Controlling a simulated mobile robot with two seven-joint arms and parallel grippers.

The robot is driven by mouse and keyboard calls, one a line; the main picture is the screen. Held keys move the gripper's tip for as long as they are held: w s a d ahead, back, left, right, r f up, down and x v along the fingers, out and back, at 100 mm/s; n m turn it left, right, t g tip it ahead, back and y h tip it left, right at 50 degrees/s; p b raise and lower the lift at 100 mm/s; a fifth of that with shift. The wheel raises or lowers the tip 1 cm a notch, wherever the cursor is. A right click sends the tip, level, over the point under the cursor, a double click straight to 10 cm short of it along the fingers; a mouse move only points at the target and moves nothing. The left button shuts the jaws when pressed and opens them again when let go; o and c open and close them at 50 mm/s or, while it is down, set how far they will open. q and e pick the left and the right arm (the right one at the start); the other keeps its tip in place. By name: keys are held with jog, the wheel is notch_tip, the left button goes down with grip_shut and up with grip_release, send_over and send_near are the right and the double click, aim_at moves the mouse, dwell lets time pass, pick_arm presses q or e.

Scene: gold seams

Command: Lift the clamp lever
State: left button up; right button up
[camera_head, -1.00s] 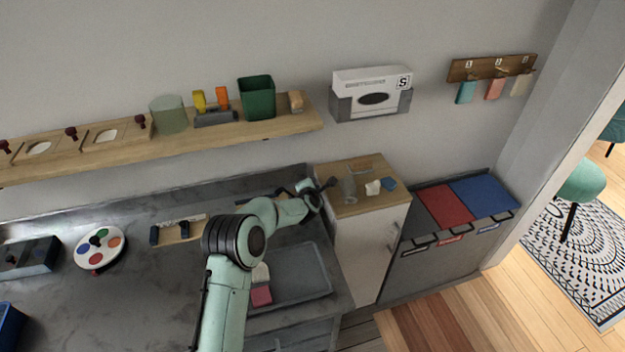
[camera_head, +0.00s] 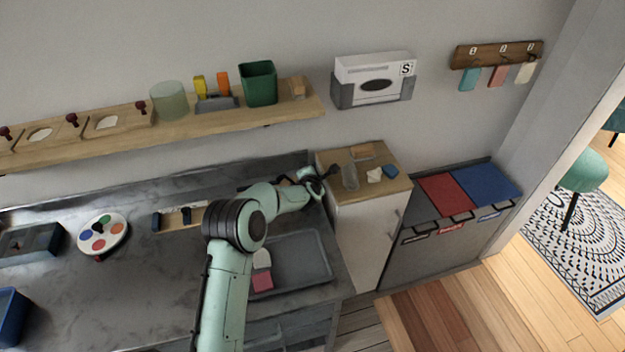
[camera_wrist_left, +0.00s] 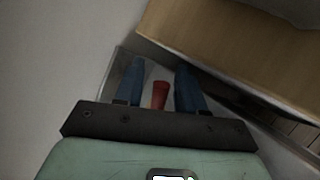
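A small red piece (camera_wrist_left: 160,95) stands between the two blue fingers of my left gripper (camera_wrist_left: 158,68) in the left wrist view. Gaps show on both sides of it, so the gripper looks open. I cannot tell for sure that this piece is the clamp lever. A pale, see-through shape lies around the fingertips. In the head view my left gripper (camera_head: 328,178) is small, at the left edge of the wooden cabinet top (camera_head: 398,186), close to a clear glass vessel (camera_head: 350,178). My right gripper does not show.
A wooden slab (camera_wrist_left: 235,50) fills the upper right of the wrist view, close to the fingers. A grey tray (camera_head: 300,265) lies under my arm. Red (camera_head: 445,195) and blue (camera_head: 485,187) panels lie right of the cabinet. A shelf (camera_head: 215,125) runs above the counter.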

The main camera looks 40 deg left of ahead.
pick_arm(q)
jog(key=b+v, duration=0.2)
jog(key=v, duration=1)
jog(key=shift+s+d+r+b, duration=0.15)
jog(key=shift+s+r+b, duration=0.1)
jog(key=shift+b, duration=0.1)
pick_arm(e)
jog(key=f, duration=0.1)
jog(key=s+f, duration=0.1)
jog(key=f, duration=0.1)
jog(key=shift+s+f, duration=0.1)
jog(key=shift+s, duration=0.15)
pick_arm(q)
jog(key=shift+f, duration=0.1)
